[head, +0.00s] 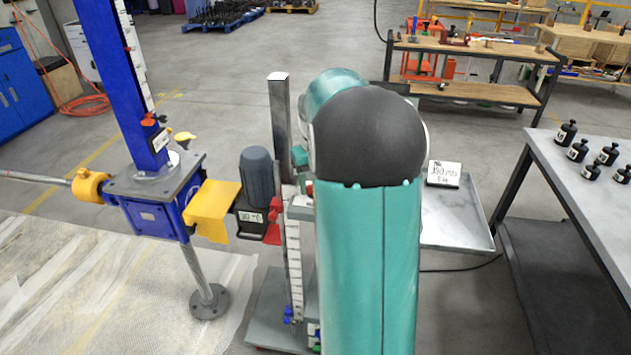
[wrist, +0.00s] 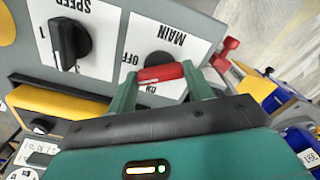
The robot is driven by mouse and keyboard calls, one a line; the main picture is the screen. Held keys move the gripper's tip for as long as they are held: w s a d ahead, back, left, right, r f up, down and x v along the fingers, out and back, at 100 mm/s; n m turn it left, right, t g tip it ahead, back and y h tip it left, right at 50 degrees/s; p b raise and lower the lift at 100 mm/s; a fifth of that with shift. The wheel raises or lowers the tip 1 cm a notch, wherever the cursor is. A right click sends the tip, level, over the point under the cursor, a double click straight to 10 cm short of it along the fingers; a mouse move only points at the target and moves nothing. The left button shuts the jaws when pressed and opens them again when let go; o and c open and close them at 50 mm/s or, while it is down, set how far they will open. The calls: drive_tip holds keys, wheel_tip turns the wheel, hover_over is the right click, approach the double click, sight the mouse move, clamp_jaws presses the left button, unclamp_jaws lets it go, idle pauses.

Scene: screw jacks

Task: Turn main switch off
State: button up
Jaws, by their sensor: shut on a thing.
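In the wrist view, the main switch has a red handle (wrist: 160,72) on a white plate (wrist: 172,38) marked MAIN, with its lettering upside down. OFF is read left of the handle and ON just below it. The handle lies nearly level, its right end slightly higher. My gripper (wrist: 160,77) has its two green fingers at the handle's ends and is shut on it. The gripper's dark body hides the lower part of the plate. In the head view, my teal arm hides the gripper and the switch.
A black speed knob (wrist: 70,40) is on the same grey panel, left of the switch. Red parts (wrist: 226,52) stand close to the right finger. In the head view, a blue screw jack (head: 150,200) is left of my arm and a table with black weights (head: 590,160) is right.

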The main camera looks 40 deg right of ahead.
drive_tip(key=m, duration=0.6)
drive_tip(key=shift+m, duration=0.3)
idle(0.4)
drive_tip(key=o, duration=1)
wheel_tip(320, 180, up, 14)
drive_tip(key=shift+f, duration=0.1)
drive_tip(key=shift+a, duration=0.1)
